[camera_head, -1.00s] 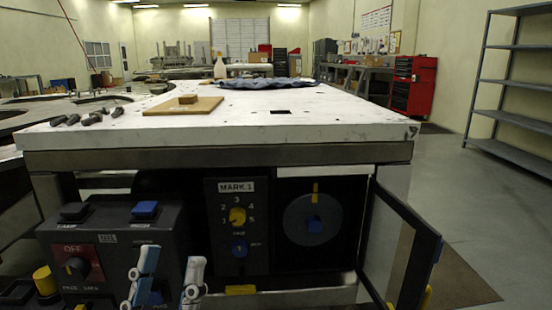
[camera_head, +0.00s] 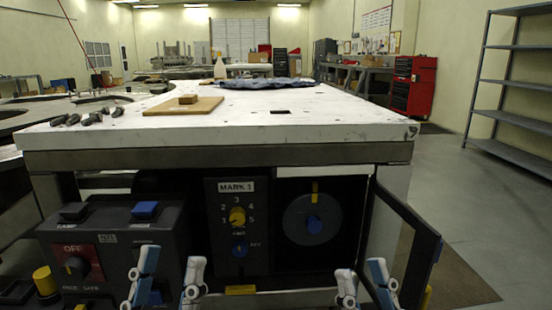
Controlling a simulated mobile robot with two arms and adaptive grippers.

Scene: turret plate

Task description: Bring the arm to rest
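My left gripper (camera_head: 172,258) points up at the bottom of the head view, in front of the grey control box. Its two white and blue fingers stand apart with nothing between them. My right gripper (camera_head: 361,268) shows at the bottom, right of centre, in front of the lower cabinet edge and near the open door. Its fingers also stand apart, with nothing seen between them. Both gripper bases are cut off by the frame's lower edge.
The control box (camera_head: 108,228) has a dial marked OFF (camera_head: 76,267). Right of it are a MARK panel (camera_head: 237,210) and a round dial (camera_head: 312,219). A framed door (camera_head: 405,245) stands open. The white table (camera_head: 330,118) holds a wooden board (camera_head: 183,106).

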